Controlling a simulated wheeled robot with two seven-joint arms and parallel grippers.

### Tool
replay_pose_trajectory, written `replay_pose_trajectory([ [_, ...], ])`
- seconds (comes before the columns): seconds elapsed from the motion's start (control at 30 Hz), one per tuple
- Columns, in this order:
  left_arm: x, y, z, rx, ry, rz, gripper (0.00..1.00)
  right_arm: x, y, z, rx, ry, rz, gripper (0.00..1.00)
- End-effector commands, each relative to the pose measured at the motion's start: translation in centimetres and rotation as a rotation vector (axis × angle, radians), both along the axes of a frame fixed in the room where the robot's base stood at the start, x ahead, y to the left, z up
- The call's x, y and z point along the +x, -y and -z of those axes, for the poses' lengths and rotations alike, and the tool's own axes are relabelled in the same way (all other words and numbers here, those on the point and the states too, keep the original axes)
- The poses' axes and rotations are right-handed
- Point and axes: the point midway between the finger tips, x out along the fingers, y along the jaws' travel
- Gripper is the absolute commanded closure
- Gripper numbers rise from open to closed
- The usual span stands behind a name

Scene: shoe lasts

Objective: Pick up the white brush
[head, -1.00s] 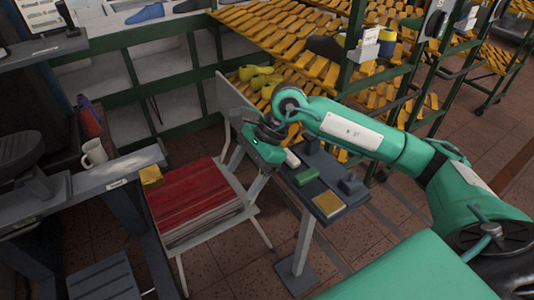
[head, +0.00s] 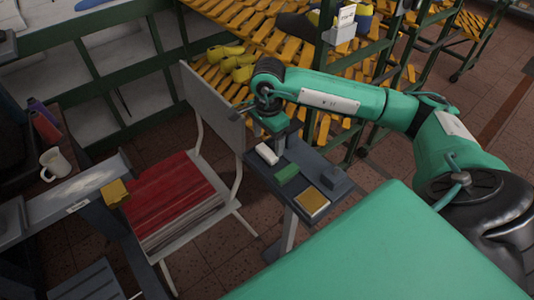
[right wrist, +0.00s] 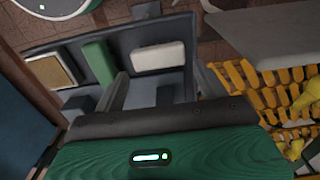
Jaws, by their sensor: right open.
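The white brush (head: 267,153) shows as a small white block lying on the narrow grey stand (head: 312,180), beside a green block (head: 286,173). It also shows in the right wrist view (right wrist: 157,55), at the upper middle, with the green block (right wrist: 98,60) to its left. My right gripper (head: 270,128) is open and empty, just beyond the brush at the far end of the stand. In the right wrist view the brush lies ahead of the gripper, apart from it. My left gripper is not in view.
A yellow-topped block (head: 312,201) and a dark grey block (head: 335,179) also sit on the stand. A chair (head: 217,110) with a red stack (head: 172,195) stands to the left. Racks with yellow slats (head: 276,40) are behind. A white mug (head: 55,163) is at far left.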

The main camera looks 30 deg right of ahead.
Motion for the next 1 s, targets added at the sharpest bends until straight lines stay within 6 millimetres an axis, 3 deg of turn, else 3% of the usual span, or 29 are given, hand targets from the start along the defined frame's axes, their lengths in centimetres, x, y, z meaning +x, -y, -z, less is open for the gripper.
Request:
replay_pose_trajectory([
  [0.17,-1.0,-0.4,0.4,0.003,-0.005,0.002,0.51,-0.1,-0.2,1.3,0.002,-0.003,-0.001,0.26],
  [0.4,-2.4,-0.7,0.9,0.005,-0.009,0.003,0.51,-0.2,-0.5,4.7,0.002,-0.002,0.001,0.26],
  [0.7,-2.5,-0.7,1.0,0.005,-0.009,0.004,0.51,-0.1,-0.4,5.4,0.001,0.000,0.000,0.26],
  [0.9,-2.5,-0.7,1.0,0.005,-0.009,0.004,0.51,-0.1,-0.4,5.3,0.002,0.001,0.000,0.58],
  [1.0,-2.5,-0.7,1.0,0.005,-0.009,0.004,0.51,-0.1,-0.4,5.3,0.002,0.001,0.000,0.59],
])
